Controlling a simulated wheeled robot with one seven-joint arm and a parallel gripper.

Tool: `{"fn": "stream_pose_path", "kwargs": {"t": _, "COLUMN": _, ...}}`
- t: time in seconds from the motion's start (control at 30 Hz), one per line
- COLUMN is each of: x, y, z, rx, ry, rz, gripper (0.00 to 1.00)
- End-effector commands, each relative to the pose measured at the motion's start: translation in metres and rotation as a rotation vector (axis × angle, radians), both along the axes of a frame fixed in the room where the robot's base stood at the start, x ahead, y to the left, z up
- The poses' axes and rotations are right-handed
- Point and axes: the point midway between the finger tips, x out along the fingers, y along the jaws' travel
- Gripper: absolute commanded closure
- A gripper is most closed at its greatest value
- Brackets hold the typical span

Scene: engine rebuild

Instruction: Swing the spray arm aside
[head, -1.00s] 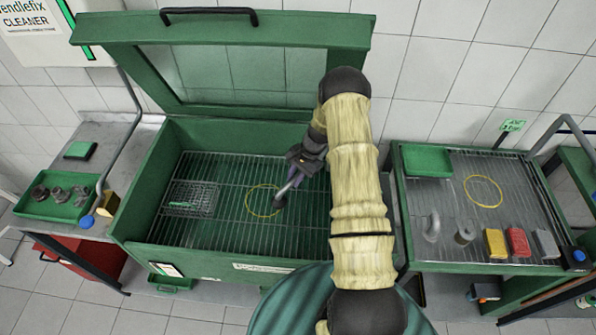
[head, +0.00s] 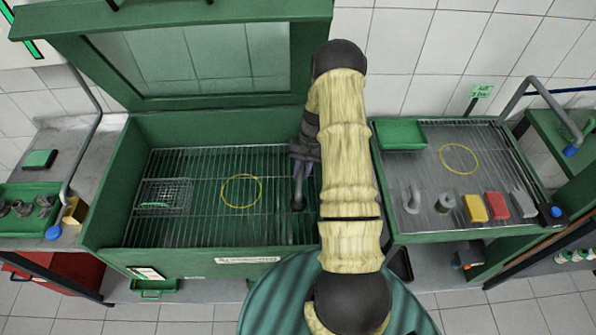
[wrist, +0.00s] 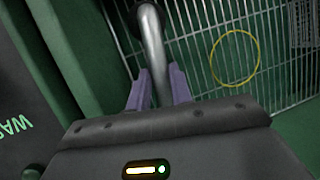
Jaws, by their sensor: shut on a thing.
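The spray arm (wrist: 152,42) is a grey bent pipe. In the head view its dark lower end (head: 298,204) hangs over the right part of the wash basin's wire rack. My gripper (wrist: 158,88) is shut on it, with one purple finger on each side of the pipe. In the head view my gripper (head: 303,172) is partly hidden by my own sleeved arm. A yellow ring (head: 223,196) marks the rack, left of the spray arm and apart from it. The pipe's upper part and mount are hidden.
The green washer's lid (head: 90,58) stands open behind. A wire basket (head: 178,195) sits at the rack's left. The right bench holds a green tray (head: 401,134), another yellow ring (head: 459,145), and several small parts and blocks. The rack's middle is clear.

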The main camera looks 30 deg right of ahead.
Motion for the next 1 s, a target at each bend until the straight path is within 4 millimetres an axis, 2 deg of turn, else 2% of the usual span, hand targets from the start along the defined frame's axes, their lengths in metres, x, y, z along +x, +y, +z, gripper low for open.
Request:
{"fn": "stream_pose_path", "kwargs": {"t": 0.23, "x": 0.002, "y": -0.001, "z": 0.002, "rx": -0.001, "ry": -0.004, "rz": -0.004, "gripper": 1.0}}
{"fn": "stream_pose_path", "kwargs": {"t": 0.27, "x": 0.002, "y": -0.001, "z": 0.002, "rx": -0.001, "ry": -0.004, "rz": -0.004, "gripper": 0.73}}
{"fn": "stream_pose_path", "kwargs": {"t": 0.33, "x": 0.002, "y": -0.001, "z": 0.002, "rx": -0.001, "ry": -0.004, "rz": -0.004, "gripper": 0.59}}
{"fn": "stream_pose_path", "kwargs": {"t": 0.37, "x": 0.002, "y": -0.001, "z": 0.001, "rx": -0.001, "ry": -0.004, "rz": -0.004, "gripper": 0.57}}
{"fn": "stream_pose_path", "kwargs": {"t": 0.77, "x": 0.002, "y": -0.001, "z": 0.003, "rx": -0.001, "ry": -0.004, "rz": -0.002, "gripper": 0.57}}
{"fn": "stream_pose_path", "kwargs": {"t": 0.87, "x": 0.004, "y": -0.004, "z": 0.009, "rx": -0.001, "ry": -0.005, "rz": -0.003, "gripper": 0.57}}
{"fn": "stream_pose_path", "kwargs": {"t": 1.0, "x": 0.01, "y": -0.013, "z": 0.028, "rx": -0.003, "ry": -0.008, "rz": -0.004, "gripper": 0.57}}
